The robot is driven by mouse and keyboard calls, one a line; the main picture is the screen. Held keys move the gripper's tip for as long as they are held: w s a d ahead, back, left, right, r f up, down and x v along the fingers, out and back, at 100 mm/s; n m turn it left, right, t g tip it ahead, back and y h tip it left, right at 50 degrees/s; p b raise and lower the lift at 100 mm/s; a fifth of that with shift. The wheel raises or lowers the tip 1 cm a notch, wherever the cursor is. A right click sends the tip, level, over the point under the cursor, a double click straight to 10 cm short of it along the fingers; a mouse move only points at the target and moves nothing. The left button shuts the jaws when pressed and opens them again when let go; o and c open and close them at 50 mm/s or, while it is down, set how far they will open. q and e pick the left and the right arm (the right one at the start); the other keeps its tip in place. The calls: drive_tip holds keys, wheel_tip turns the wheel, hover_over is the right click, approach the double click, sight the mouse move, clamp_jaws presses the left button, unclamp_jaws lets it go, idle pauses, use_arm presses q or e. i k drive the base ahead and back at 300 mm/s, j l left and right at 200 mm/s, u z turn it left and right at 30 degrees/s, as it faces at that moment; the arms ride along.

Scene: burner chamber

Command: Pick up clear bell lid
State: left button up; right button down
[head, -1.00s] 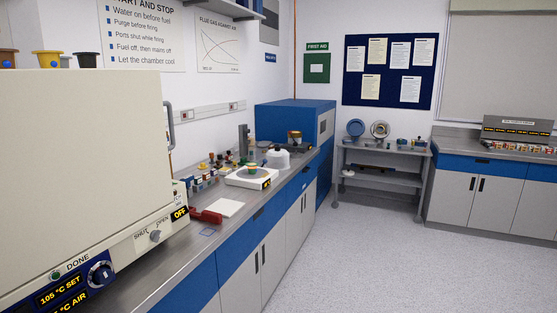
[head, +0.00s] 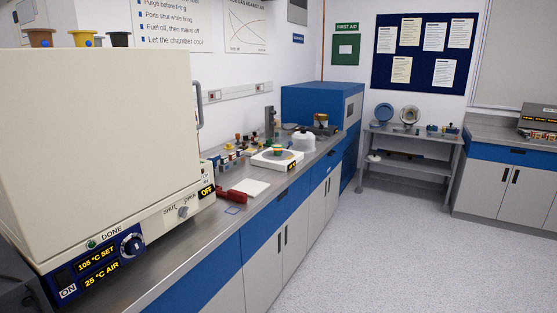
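A pale dome-shaped thing with a small knob on top (head: 303,140) stands on the counter in the head view, just behind and to the right of the white balance (head: 277,160). It looks like a bell lid, but it is too small to tell whether it is clear. A small orange and green item (head: 277,149) sits on the balance. Neither of my grippers is in view.
A large cream oven (head: 95,150) fills the left of the steel counter (head: 185,250). A red-handled item (head: 232,195) and a white pad (head: 252,187) lie near the counter's front. A blue cabinet (head: 325,103) stands behind. Floor (head: 400,250) to the right is clear.

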sight(304, 141)
drive_tip(key=i+l+z, duration=0.4)
drive_tip(key=i, duration=0.65)
drive_tip(key=i+z, duration=0.4)
drive_tip(key=i, duration=0.7)
drive_tip(key=i+l+u, duration=0.1)
drive_tip(key=i+u, duration=0.15)
drive_tip(key=i, duration=0.25)
drive_tip(key=i+l+u, duration=0.2)
drive_tip(key=i, duration=0.25)
drive_tip(key=i+l+u, duration=0.25)
drive_tip(key=i, duration=0.2)
drive_tip(key=i+l+u, duration=0.15)
drive_tip(key=u, duration=0.3)
drive_tip(key=i+l+u, duration=0.3)
drive_tip(key=u, duration=0.15)
drive_tip(key=i+l+u, duration=0.2)
drive_tip(key=l+u, duration=0.25)
drive_tip(key=i+l+u, duration=0.15)
drive_tip(key=u, duration=0.3)
drive_tip(key=l+u, duration=0.45)
